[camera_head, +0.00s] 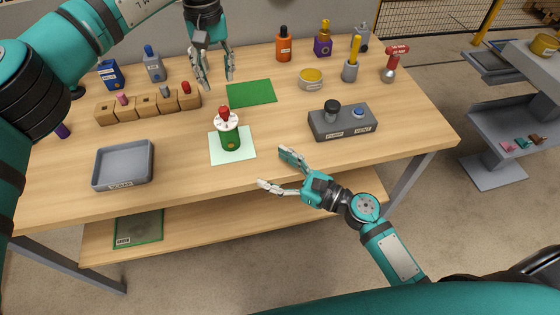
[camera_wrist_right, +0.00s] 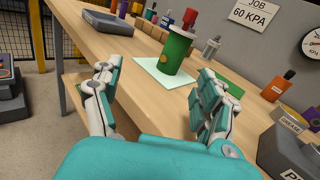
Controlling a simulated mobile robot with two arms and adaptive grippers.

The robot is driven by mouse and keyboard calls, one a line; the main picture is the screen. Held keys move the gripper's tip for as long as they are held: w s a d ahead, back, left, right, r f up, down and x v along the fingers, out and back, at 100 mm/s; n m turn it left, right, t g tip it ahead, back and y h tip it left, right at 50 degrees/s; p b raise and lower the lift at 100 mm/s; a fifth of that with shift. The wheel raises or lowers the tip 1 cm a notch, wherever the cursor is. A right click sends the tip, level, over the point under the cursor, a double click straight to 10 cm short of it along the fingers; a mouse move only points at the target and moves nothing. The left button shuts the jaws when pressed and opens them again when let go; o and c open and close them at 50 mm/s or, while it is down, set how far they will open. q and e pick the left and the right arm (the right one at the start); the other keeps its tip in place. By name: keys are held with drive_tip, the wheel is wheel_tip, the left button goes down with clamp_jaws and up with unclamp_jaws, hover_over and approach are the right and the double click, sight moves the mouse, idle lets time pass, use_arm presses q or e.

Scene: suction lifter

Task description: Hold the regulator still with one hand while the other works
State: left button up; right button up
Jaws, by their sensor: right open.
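The regulator (camera_head: 230,138) is a green cylinder with a white disc and a red knob on top. It stands upright on a pale mat (camera_head: 218,158) near the middle of the table. It also shows in the right wrist view (camera_wrist_right: 174,53), beyond and between my right fingers. My left gripper (camera_head: 217,82) is above the back of the table, behind the regulator, pointing down with its fingers apart and empty. My right gripper (camera_head: 277,168) is at the table's front edge, right of the regulator, open and empty. Neither gripper touches the regulator.
A grey tray (camera_head: 123,184) lies at left, a wooden block rack (camera_head: 147,112) behind it. A dark green mat (camera_head: 251,93) lies behind the regulator. A grey box with knobs (camera_head: 342,124) stands at right. Bottles, including an orange one (camera_head: 284,46), line the back.

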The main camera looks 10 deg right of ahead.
sight(235, 135)
drive_tip(key=shift+w+d+r+m+t+h, duration=0.2)
drive_tip(key=shift+w+d+m+t+h, duration=0.25)
drive_tip(key=shift+w+m+t+h, duration=0.35)
drive_tip(key=shift+a+m, duration=0.1)
drive_tip(key=shift+m, duration=0.2)
drive_tip(key=x, duration=1.7)
drive_tip(key=c, duration=1.5)
clamp_jaws()
